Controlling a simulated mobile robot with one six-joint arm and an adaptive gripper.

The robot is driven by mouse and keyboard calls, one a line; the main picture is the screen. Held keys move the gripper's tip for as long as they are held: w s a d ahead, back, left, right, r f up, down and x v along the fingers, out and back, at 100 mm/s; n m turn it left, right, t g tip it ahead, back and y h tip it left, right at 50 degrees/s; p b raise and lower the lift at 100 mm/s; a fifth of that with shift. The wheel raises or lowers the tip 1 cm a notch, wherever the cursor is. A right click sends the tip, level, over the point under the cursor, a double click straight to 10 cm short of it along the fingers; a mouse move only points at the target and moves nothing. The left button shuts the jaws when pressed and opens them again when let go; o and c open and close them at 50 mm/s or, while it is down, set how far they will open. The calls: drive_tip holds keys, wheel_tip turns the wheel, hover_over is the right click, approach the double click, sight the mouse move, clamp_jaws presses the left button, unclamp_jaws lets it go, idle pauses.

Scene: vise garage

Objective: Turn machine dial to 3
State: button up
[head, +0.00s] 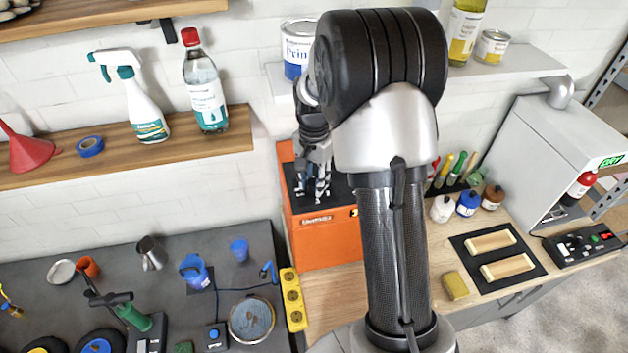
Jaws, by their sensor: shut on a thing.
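The orange machine (331,241) stands against the wall in the middle of the head view, with a dark panel on its top. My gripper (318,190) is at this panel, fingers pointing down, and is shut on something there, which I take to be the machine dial. The dial and its numbers are hidden behind the fingers and too small to make out. My arm covers the right part of the machine.
A wooden bench right of the machine holds a yellow sponge (455,286), small paint bottles (468,204) and a black tray (480,241) with two wooden blocks. A grey cabinet (541,150) stands far right. Shelves hang above.

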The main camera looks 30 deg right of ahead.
drive_tip(key=m, duration=0.4)
drive_tip(key=shift+m, duration=0.3)
drive_tip(key=m, duration=0.4)
drive_tip(key=shift+m+b, duration=0.3)
drive_tip(key=shift+b, duration=0.1)
drive_tip(key=m, duration=0.4)
drive_tip(key=shift+m, duration=2.4)
drive_tip(key=o, duration=1.1)
